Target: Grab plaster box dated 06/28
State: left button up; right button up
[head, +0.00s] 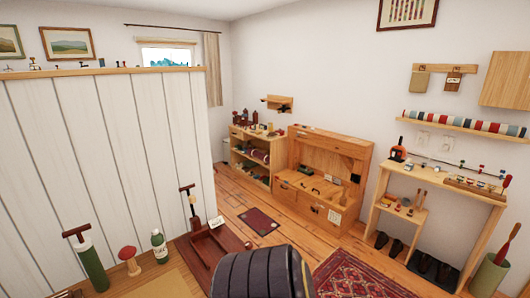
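I cannot pick out a plaster box dated 06/28; no date is readable at this size. Small items that are too small to identify lie on the wooden bench cabinet (318,215), on the low shelf unit (262,178) and on the side table (440,180). Neither of my grippers shows in the head view.
A white plank partition (110,150) stands at left. In front of it are a green bottle (159,247), a red mushroom-shaped item (129,260) and a dark green cylinder (92,268). A dark ribbed rounded object (255,274) fills the bottom middle. Wooden floor (290,243) shows beyond, with a red rug (360,277).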

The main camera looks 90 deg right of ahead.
aim_at(409, 167)
jog(key=z, duration=4.05)
jog(key=i+l, duration=0.1)
jog(key=i, duration=0.9)
